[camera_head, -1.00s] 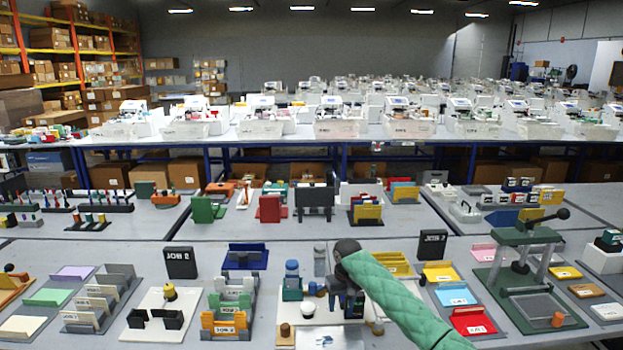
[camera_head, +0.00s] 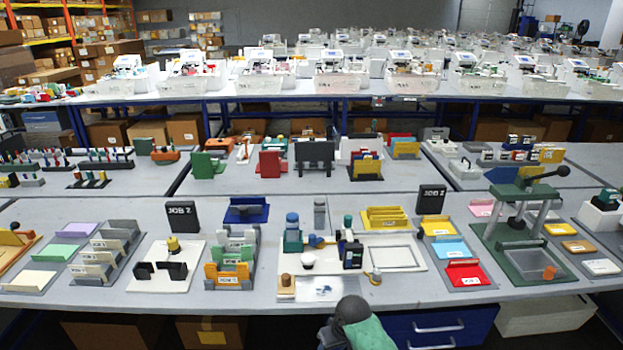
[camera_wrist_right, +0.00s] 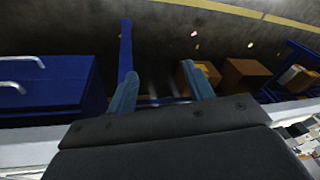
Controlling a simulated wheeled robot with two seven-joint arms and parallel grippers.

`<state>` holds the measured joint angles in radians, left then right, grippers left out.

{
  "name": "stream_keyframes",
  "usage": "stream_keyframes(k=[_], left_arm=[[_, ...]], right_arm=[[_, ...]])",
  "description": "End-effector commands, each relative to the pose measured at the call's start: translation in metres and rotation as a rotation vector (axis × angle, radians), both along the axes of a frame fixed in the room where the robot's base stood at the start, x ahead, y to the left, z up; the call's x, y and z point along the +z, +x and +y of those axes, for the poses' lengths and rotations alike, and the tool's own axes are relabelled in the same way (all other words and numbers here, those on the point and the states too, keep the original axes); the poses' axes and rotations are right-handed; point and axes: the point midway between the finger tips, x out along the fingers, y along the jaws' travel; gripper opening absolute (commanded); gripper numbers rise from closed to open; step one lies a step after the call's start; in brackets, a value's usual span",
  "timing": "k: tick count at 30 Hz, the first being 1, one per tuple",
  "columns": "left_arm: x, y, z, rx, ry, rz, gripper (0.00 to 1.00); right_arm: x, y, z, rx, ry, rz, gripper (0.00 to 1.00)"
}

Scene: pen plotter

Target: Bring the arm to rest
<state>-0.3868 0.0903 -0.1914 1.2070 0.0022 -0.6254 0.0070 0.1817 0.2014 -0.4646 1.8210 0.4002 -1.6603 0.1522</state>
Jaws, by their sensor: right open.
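My right arm, in a green quilted sleeve (camera_head: 372,336), shows at the bottom of the head view, in front of the table's front edge. Its dark rounded joint (camera_head: 353,310) is just below that edge; the rest is cut off by the frame. In the right wrist view my right gripper (camera_wrist_right: 160,70) is open, its two blue-grey fingers apart with nothing between them. My left gripper is not in view. The pen plotter (camera_head: 352,250) stands on the table on a white base, clear of the arm.
The front table (camera_head: 120,297) carries card trays, two black JOB signs (camera_head: 181,217) and a green press (camera_head: 522,225). A blue drawer unit (camera_head: 440,325) is under it; it also shows in the wrist view (camera_wrist_right: 45,85). Cardboard boxes (camera_wrist_right: 245,78) sit below the table, with open floor beyond.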

Motion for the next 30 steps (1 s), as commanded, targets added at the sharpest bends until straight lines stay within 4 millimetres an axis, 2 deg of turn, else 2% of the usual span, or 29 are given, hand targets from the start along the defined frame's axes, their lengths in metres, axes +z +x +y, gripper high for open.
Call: stream_keyframes(k=[1,13,24,30], left_arm=[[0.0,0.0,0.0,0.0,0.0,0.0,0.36],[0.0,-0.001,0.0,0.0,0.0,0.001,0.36],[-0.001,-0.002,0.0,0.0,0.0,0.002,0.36],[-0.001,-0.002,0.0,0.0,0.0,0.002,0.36]], right_arm=[[-0.003,-0.017,-0.002,-0.006,0.008,-0.004,0.52],[-0.005,-0.124,-0.043,-0.083,0.007,-0.065,0.52],[0.016,-0.223,-0.1,-0.175,-0.051,-0.114,0.52],[0.029,-0.258,-0.123,-0.207,-0.088,-0.132,0.52]])
